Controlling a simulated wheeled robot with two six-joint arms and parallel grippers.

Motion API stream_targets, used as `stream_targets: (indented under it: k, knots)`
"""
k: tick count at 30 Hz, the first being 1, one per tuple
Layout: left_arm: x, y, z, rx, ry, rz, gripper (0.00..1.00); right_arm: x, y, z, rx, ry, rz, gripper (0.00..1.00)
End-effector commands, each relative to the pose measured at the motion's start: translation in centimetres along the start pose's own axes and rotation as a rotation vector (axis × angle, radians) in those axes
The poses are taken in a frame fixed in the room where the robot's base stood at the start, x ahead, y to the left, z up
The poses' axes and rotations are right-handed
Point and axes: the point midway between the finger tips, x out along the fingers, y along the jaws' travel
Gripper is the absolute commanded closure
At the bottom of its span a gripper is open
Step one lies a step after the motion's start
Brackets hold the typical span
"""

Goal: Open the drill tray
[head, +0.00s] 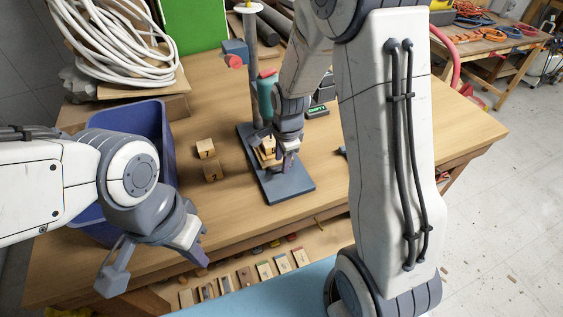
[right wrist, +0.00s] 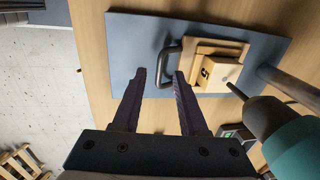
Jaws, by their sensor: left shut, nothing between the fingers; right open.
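The drill tray (right wrist: 226,47) is a small light-wood piece with a dark looped handle (right wrist: 163,66). It sits on the blue-grey base plate (right wrist: 125,40) of the drill stand, with a wooden block (right wrist: 218,73) bearing a dark mark on it. In the head view the base plate (head: 285,190) shows, the tray partly hidden by my right gripper (head: 283,160). In the right wrist view my right gripper (right wrist: 160,75) is open, the handle appearing between its fingertips; I cannot tell whether they touch. My left gripper (head: 201,262) is shut and empty beyond the table's front edge.
The teal drill (right wrist: 293,148) and its post (head: 252,70) stand close to the tray. Two wooden blocks (head: 205,148) and a blue bin (head: 150,122) lie left of the base. A coiled white hose (head: 115,45) is at back left. Several small items line a lower shelf.

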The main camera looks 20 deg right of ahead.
Motion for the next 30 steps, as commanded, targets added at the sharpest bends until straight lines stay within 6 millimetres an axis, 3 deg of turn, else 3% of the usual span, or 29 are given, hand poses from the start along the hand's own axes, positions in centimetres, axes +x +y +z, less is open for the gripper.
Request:
stream_targets:
  k: [6, 15, 18, 19, 30]
  knots:
    - [-0.2, 0.0, 0.0, 0.000, 0.000, 0.000, 1.00, 2.0, 0.0, 0.0, -0.001, 0.000, 0.000, 0.58]
    - [-0.2, 0.0, 0.0, 0.000, 0.000, 0.000, 1.00, 2.2, 0.0, 0.0, -0.001, 0.000, -0.001, 0.58]
    - [-0.2, 0.0, 0.0, 0.000, 0.000, 0.000, 1.00, 2.2, 0.0, 0.0, -0.001, 0.000, -0.001, 0.96]
    - [-0.2, 0.0, 0.0, 0.000, 0.000, 0.000, 1.00, 2.2, 0.0, 0.0, -0.001, 0.000, -0.001, 1.00]
    - [-0.2, 0.0, 0.0, 0.000, 0.000, 0.000, 1.00, 2.1, 0.0, 0.0, -0.001, 0.000, -0.001, 1.00]
